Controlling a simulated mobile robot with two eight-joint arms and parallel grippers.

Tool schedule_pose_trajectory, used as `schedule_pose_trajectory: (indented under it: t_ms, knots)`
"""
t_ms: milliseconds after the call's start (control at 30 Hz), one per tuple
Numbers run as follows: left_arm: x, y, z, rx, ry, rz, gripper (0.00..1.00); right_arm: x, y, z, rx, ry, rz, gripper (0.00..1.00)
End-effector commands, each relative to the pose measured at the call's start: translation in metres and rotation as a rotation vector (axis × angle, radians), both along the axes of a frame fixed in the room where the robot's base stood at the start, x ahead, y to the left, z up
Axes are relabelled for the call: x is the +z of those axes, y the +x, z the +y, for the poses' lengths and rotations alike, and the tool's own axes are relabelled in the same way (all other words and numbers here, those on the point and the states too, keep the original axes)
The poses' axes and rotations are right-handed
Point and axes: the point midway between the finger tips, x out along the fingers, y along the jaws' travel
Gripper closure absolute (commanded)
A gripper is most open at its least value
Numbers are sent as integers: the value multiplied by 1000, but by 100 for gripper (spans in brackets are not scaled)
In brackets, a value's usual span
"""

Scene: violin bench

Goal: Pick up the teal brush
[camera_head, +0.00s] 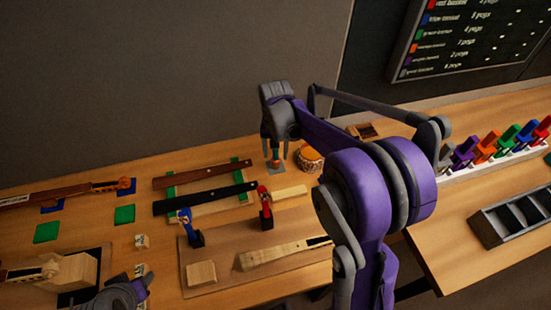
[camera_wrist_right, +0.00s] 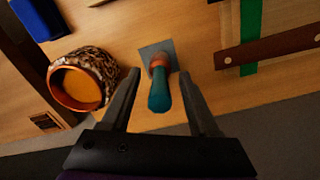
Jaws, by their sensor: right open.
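The teal brush (camera_wrist_right: 160,92) shows between the open fingers of my right gripper (camera_wrist_right: 164,92) in the right wrist view. It has a teal handle and an orange-brown collar, and its lower end is over a small grey square on the bench. The fingers do not appear to touch it. In the head view, my right gripper (camera_head: 275,150) points down at the far side of the bench, with the brush partly hidden between its fingers. Part of my left arm shows at the bottom left of the head view; its fingertips are not clearly visible.
A round patterned pot (camera_head: 310,158) stands close beside the brush. Dark and brown fingerboards (camera_head: 205,198) lie on green strips to the left. Red and blue clamps (camera_head: 265,208) stand nearer. A rack of coloured clamps (camera_head: 497,155) is at the right.

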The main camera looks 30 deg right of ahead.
Motion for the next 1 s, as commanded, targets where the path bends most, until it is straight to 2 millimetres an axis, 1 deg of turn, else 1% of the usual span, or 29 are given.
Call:
schedule_pose_trajectory:
  t_ms: [200,267,300,367,500,567,900,1000]
  knots:
    - [0,0,0,0,0,0,50,-1,0,0,0,0,0,39]
    - [0,0,0,0,0,0,50,-1,0,0,0,0,0,48]
    - [0,0,0,0,0,0,50,-1,0,0,0,0,0,55]
    - [0,0,0,0,0,0,50,-1,0,0,0,0,0,66]
    - [0,0,0,0,0,0,50,-1,0,0,0,0,0,91]
    - [0,0,0,0,0,0,50,-1,0,0,0,0,0,100]
    - [0,0,0,0,0,0,50,-1,0,0,0,0,0,100]
    - [0,0,0,0,0,0,50,4,0,0,0,0,0,100]
